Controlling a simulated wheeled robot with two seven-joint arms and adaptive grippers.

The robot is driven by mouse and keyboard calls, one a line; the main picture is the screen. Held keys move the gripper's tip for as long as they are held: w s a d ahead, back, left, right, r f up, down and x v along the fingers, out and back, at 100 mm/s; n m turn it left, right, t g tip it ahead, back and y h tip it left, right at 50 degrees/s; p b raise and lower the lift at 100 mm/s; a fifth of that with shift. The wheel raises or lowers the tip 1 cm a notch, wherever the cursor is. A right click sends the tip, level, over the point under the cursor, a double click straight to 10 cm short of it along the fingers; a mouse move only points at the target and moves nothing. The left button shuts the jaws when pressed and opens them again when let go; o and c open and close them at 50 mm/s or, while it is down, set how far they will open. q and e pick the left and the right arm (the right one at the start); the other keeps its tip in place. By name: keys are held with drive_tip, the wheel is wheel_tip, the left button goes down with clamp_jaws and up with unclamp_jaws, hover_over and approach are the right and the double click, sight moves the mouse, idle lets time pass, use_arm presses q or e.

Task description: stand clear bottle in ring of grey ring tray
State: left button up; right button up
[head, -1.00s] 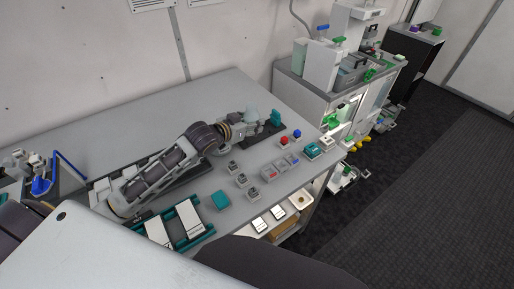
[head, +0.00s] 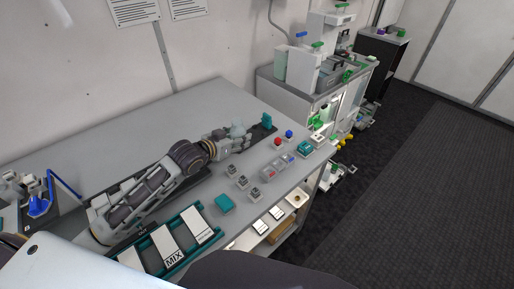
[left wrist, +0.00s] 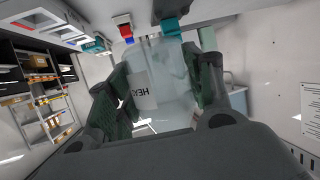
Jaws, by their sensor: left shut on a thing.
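My left gripper (head: 228,133) is above the far part of the grey table and shut on the clear bottle (head: 238,129). In the left wrist view the bottle (left wrist: 160,75) fills the space between the two dark finger pads of this gripper (left wrist: 163,92). Its label is partly readable, with letters like "HE". I cannot pick out the grey ring tray for certain. Several small grey holders (head: 242,183) stand right of my forearm, but their rings are too small to make out. My right gripper does not show.
A teal rack with white plates (head: 167,245) lies at the near edge. A teal block (head: 224,204), a clear tray with red and blue pieces (head: 277,169), and red (head: 278,142) and blue (head: 289,134) items sit to the right. A teal piece (head: 267,121) stands just beyond the bottle. A white cabinet (head: 297,98) stands behind.

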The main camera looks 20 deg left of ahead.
use_arm(q)
drive_tip(key=shift+s+d+f, duration=0.1)
drive_tip(key=shift+s, duration=0.05)
drive_tip(key=shift+f, duration=0.1)
idle(0.6)
drive_tip(key=shift+f, duration=3.1)
drive_tip(key=shift+f, duration=1.9)
